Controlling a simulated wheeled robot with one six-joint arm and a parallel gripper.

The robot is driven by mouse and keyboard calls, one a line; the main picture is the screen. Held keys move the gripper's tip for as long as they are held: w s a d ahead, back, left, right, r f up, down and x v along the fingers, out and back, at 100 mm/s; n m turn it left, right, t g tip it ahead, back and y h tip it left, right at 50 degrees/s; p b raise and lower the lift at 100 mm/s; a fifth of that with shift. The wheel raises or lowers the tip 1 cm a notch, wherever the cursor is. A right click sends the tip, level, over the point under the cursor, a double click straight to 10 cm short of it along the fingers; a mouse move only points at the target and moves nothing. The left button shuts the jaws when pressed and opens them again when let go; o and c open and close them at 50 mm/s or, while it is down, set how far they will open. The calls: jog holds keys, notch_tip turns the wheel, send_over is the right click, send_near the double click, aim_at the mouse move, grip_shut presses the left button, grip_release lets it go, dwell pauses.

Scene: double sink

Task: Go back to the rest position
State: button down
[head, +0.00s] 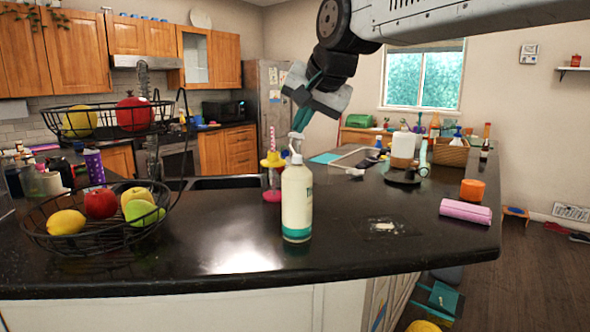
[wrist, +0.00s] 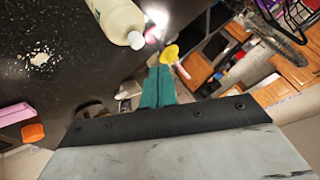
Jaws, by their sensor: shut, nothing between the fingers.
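My gripper (head: 303,118) is in the head view above the counter, just over and behind the pump of a soap bottle. Its teal fingers are together and hold nothing; they also show in the wrist view (wrist: 157,85). The cream bottle (head: 297,200) with a white pump and teal base stands upright on the dark counter (head: 230,255). In the wrist view the bottle (wrist: 118,20) lies at the top, apart from the fingers. Whether the fingers touch the pump in the head view cannot be told.
A two-tier wire fruit basket (head: 95,240) stands at left. A yellow and pink brush-like item (head: 272,175) is behind the bottle by the sink (head: 225,183).

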jog(key=s+d+f+g+h, duration=0.1)
jog(key=s+d+f+g, duration=0.1)
jog(key=s+d+f, duration=0.6)
jog(key=s+d+f+n+g+h, duration=0.1)
jog(key=s+d+f, duration=0.6)
jog(key=s, duration=0.7)
jog(key=s+d+f+n+g+h, duration=0.1)
jog(key=s+d+f+g+h, duration=0.1)
jog(key=s+d+f, duration=0.6)
jog(key=s+d+g, duration=0.1)
jog(key=s, duration=0.2)
jog(key=shift+d+f, duration=0.25)
jog(key=shift+f, duration=0.05)
